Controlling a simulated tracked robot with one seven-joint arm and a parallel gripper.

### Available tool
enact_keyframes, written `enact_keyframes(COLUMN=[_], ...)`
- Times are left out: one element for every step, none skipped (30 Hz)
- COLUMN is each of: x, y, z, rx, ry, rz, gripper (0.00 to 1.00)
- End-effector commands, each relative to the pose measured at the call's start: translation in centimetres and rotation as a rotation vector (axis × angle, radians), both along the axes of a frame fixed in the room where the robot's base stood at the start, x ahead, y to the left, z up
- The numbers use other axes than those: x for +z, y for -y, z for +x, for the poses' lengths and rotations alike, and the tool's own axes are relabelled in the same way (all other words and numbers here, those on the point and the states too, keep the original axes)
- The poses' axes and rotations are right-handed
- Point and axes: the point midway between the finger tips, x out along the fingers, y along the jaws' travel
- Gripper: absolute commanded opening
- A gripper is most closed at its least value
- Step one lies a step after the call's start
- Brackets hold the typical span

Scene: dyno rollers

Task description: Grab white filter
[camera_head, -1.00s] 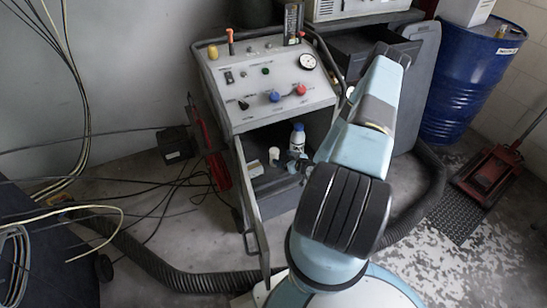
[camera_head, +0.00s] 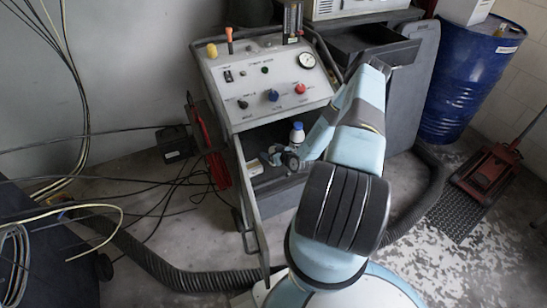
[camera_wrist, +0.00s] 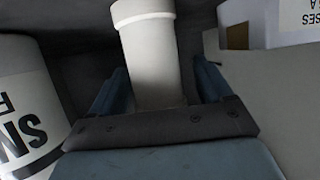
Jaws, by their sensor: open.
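The white filter (camera_wrist: 148,50) is a plain white cylinder with a wider rim in the wrist view. It stands between the two blue fingers of my gripper (camera_wrist: 160,82), with a visible gap on both sides. My gripper is open. In the head view, my gripper (camera_head: 277,156) is inside the open compartment of the grey cart (camera_head: 240,108). There my gripper and wrist largely hide the filter.
A white bottle with a blue cap (camera_head: 297,133) stands close beside my gripper; its labelled side (camera_wrist: 28,110) fills the left of the wrist view. A small white box (camera_head: 255,167) lies to the left; a box with lettering (camera_wrist: 265,24) is at upper right in the wrist view.

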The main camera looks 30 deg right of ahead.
Motion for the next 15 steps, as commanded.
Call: enact_keyframes(x=[0.0, -0.01, -0.01, -0.01, -0.01, 0.0, 0.0, 0.0, 0.0, 0.0, 0.0, 0.0, -0.01, -0.01, -0.01], y=[0.0, 0.0, 0.0, 0.0, 0.0, 0.01, 0.01, 0.01, 0.01, 0.01, 0.01, 0.01, 0.01, 0.01, 0.01], z=[0.01, 0.0, -0.01, -0.01, -0.01, -0.02, -0.02, -0.02, -0.03, -0.03, -0.03, -0.03, -0.03, -0.03, -0.03], rx=[0.0, 0.0, 0.0, 0.0, 0.0, 0.0, 0.0, 0.0, 0.0, 0.0, 0.0, 0.0, 0.0, 0.0, 0.0], ry=[0.0, 0.0, 0.0, 0.0, 0.0, 0.0, 0.0, 0.0, 0.0, 0.0, 0.0, 0.0, 0.0, 0.0, 0.0], rz=[0.0, 0.0, 0.0, 0.0, 0.0, 0.0, 0.0, 0.0, 0.0, 0.0, 0.0, 0.0, 0.0, 0.0, 0.0], gripper=[0.79, 0.79, 0.79, 0.79, 0.78, 0.74, 0.71, 0.69, 0.65, 0.62, 0.59, 0.55, 0.52, 0.49, 0.46])
